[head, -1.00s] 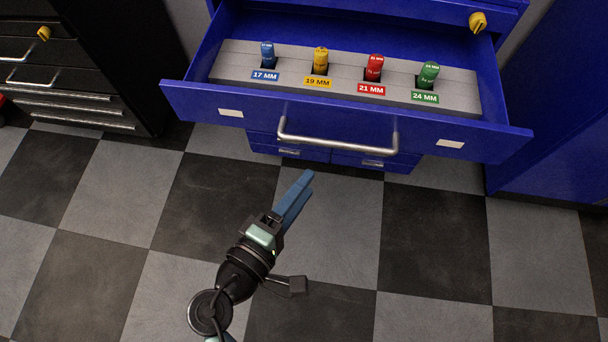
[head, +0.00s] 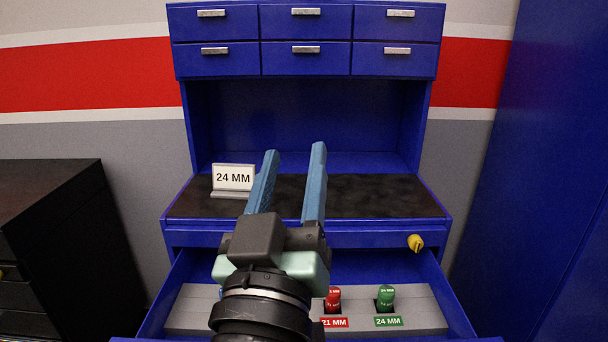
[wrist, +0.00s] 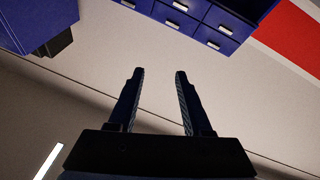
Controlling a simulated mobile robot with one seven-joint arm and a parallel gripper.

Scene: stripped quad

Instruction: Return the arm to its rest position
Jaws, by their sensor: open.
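My gripper (head: 292,170) is raised in the middle of the head view, in front of the blue workbench, its two blue fingers pointing up and apart. It is open and nothing is between the fingers. In the wrist view my gripper (wrist: 160,75) also shows spread and empty, with wall and ceiling beyond it. My arm hides the left part of the open drawer in the head view.
The blue drawer (head: 456,300) stands open below my gripper. Its grey holder (head: 420,315) shows a red socket (head: 333,300) and a green socket (head: 386,298). A "24 MM" sign (head: 233,178) stands on the dark worktop (head: 380,195). A black cabinet (head: 60,240) is at left.

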